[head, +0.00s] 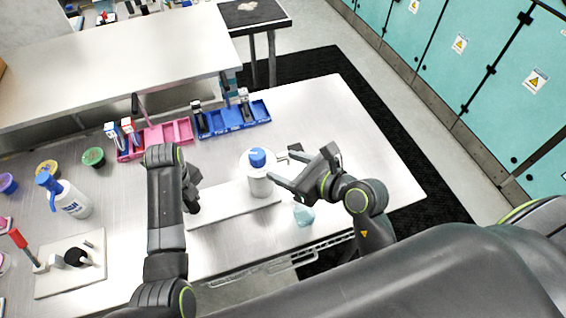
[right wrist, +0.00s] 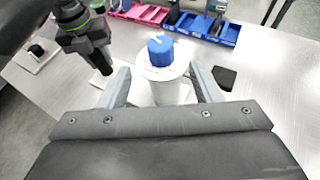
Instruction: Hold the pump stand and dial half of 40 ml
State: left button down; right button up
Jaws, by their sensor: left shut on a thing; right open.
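The pump stand is a long white base (head: 230,207) lying on the metal table, with a white cylindrical pump body (head: 260,186) upright at its right end. A blue dial (head: 257,157) tops the pump; it also shows in the right wrist view (right wrist: 160,50). My left gripper (head: 191,203) is at the left end of the base and is shut on the stand; its fingertips are partly hidden. My right gripper (head: 283,168) is open beside the pump. In the right wrist view its fingers stand on either side of the white body, just below the dial.
A clear bluish flask (head: 303,214) stands close below my right gripper. Pink bins (head: 168,134) and blue bins (head: 233,118) line the back. A blue-capped spray bottle (head: 70,198) and a white stand with a red handle (head: 75,263) are at left. The right table end is clear.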

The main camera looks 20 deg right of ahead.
aim_at(264, 161)
notch_tip(264, 161, down, 4)
jog(key=s+d+f+m+t+y, duration=0.15)
jog(key=m+t, duration=0.25)
jog(key=m, duration=3.2)
jog(key=shift+y, duration=0.35)
jog(key=x, duration=1.1)
jog(key=shift+w+a+r, duration=0.2)
jog(key=shift+a+r, duration=0.2)
jog(key=shift+a, duration=0.05)
